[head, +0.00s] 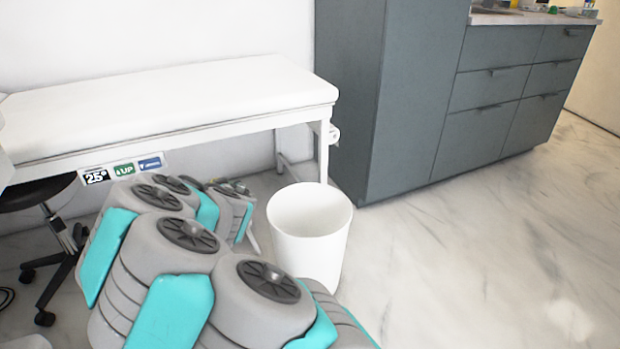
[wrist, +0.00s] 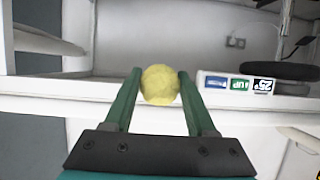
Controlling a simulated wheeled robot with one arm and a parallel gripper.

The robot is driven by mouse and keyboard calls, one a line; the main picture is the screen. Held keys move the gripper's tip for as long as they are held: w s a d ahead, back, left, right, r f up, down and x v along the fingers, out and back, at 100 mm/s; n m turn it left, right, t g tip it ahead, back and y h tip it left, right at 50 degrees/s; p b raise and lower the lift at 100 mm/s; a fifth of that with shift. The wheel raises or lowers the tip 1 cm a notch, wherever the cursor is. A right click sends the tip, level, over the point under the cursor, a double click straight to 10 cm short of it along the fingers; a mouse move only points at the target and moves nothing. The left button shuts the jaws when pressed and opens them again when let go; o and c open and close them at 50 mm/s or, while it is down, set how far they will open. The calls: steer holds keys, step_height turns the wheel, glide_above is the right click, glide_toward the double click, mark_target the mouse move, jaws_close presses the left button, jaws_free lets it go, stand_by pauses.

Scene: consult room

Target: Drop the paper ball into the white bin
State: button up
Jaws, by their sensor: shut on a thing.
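The paper ball (wrist: 160,85) is yellow and crumpled. In the wrist view it sits between the two green fingers of my gripper (wrist: 160,77), which is shut on it. In the head view my arm hides the ball, and I cannot make out the fingers clearly. The white bin (head: 312,248) stands on the floor in the middle of the head view, upright and open at the top. My arm reaches to the left of the bin and covers part of its lower left side. I cannot pick out the bin in the wrist view.
A white examination couch (head: 170,100) stands behind my arm at the left. A black wheeled stool (head: 55,235) is partly under it. A grey cabinet (head: 380,110) and drawers (head: 500,95) line the back right. The marble floor (head: 470,260) at right is clear.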

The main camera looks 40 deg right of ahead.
steer(key=s+d+f+m+b, duration=0.1)
steer(key=s+d+f, duration=0.15)
steer(key=d, duration=1.15)
steer(key=s+d+f, duration=0.2)
steer(key=s+d, duration=0.1)
steer(key=d, duration=1)
steer(key=shift+h, duration=0.5)
step_height(320, 180, down, 6)
steer(key=b, duration=0.4)
steer(key=shift+d, duration=0.15)
steer(key=o, duration=1.4)
steer(key=shift+r, duration=0.1)
steer(key=shift+c, duration=0.2)
steer(key=v, duration=0.8)
steer(key=shift+w, duration=0.1)
